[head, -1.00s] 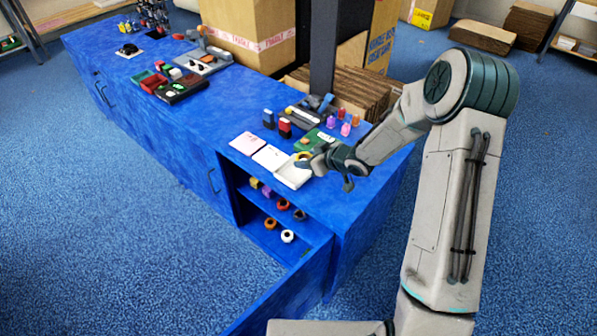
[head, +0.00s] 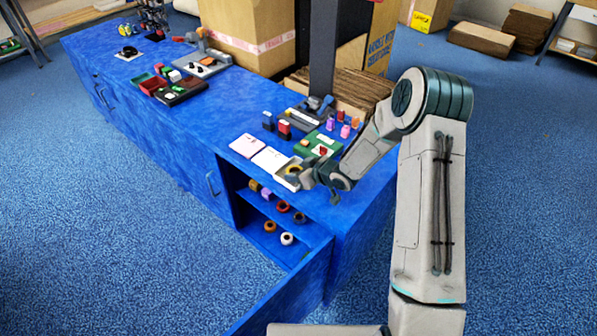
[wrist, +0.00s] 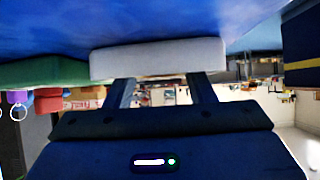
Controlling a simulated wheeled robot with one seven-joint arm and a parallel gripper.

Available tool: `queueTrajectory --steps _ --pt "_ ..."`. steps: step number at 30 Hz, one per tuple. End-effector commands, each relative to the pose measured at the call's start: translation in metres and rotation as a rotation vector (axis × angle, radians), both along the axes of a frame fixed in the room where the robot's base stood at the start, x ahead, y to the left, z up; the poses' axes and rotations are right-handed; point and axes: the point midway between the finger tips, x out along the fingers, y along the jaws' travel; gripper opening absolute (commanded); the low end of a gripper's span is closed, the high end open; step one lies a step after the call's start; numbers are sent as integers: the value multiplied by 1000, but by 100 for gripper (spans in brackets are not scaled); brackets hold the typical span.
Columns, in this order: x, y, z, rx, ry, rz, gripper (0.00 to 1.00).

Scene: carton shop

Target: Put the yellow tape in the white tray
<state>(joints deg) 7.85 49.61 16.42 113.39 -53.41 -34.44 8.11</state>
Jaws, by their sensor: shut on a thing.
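The yellow tape (head: 293,170) shows in the head view as a small yellow ring with a dark middle, at the white tray. My gripper (head: 303,173) is shut on it, and the fingers partly cover it. The white tray (head: 288,184) stands near the front edge of the blue counter. The tape appears low within the tray's outline; whether it touches the floor cannot be told. In the wrist view the tray's wall (wrist: 157,58) hides my fingertips and the tape, and the two fingers (wrist: 160,88) stand apart.
A green board (head: 318,146) and small coloured blocks lie behind. Open shelves (head: 262,220) below the counter hold several rolls.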

Motion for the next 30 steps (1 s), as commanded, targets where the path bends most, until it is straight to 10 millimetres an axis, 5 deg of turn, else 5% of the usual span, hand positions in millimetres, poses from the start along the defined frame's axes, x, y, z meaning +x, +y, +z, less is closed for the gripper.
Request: queueTrajectory --steps 13,30 --pt "0 0 5 0 0 0 58" --pt "-57 -66 63 -1 -1 -2 58"
